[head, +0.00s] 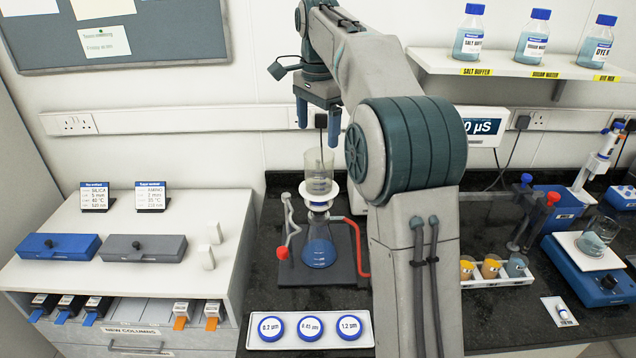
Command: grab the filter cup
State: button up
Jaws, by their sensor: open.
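The filter cup (318,165) is a clear, graduated cup standing upright on a white collar (318,194). The collar sits on top of a flask (319,250) with blue liquid, on a dark base. My gripper (318,134) points down just above the cup, with its two blue fingers apart and nothing held between them. In this view the fingertips overlap the area just over the cup's rim. I cannot tell the exact height gap from this one view.
A red hose (357,245) runs from the flask's right side. A stand with a red knob (282,253) is at its left. A white tray with several blue-rimmed discs (310,328) lies in front.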

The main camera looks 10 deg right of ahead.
aim_at(319, 171)
notch_tip(319, 171, down, 6)
jog(key=shift+f, duration=0.25)
jog(key=shift+w+d+f+p, duration=0.15)
jog(key=shift+f+p, duration=0.2)
jog(key=shift+f, duration=1.05)
jog(key=shift+w+d+f+p, duration=0.1)
jog(key=shift+f+p, duration=0.25)
jog(key=shift+f, duration=1)
jog(key=c, duration=1.1)
